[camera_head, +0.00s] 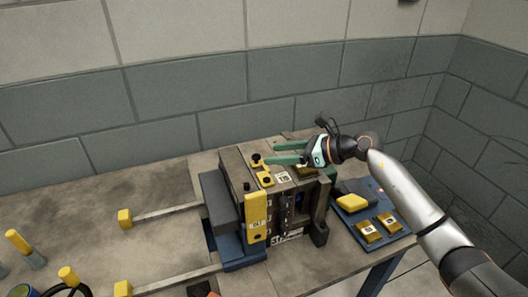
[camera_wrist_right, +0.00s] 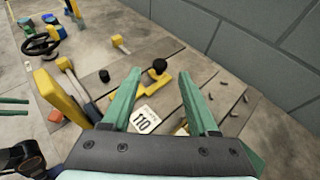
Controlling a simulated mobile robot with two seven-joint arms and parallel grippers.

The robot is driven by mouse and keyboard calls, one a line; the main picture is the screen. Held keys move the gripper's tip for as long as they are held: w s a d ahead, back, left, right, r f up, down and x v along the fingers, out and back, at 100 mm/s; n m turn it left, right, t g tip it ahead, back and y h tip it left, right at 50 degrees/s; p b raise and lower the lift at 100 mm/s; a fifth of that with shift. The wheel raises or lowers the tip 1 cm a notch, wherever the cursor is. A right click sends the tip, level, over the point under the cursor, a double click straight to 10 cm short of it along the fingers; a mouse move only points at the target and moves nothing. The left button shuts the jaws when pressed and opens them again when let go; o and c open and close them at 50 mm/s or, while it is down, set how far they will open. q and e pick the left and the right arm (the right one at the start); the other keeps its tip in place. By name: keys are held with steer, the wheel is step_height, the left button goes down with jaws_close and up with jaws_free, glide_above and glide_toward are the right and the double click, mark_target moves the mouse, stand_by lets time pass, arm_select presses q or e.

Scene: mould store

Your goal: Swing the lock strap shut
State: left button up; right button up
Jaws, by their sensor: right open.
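The mould (camera_head: 232,165) is a dark, block-like unit standing on the table. I cannot tell for sure that this is the lock strap. On the mould's top is a small yellow piece with black knobs (camera_head: 265,178). My right gripper (camera_head: 272,153) is open and empty above the mould top, its fingers pointing left, over the yellow knobbed piece in the wrist view (camera_wrist_right: 157,76). Green fingers of my left gripper (camera_wrist_right: 14,107), apart, show at the wrist view's left edge.
A blue tray (camera_head: 352,222) with yellow blocks stands right of the mould. Two rails with yellow ends (camera_head: 168,213) lie to its left. Yellow-handled items (camera_head: 18,241) are at the far left. The block wall (camera_head: 175,90) is behind. Bare table lies left of the mould.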

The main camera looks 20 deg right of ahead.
mark_target(258, 156)
steer(key=shift+x, duration=2.3)
jaws_close()
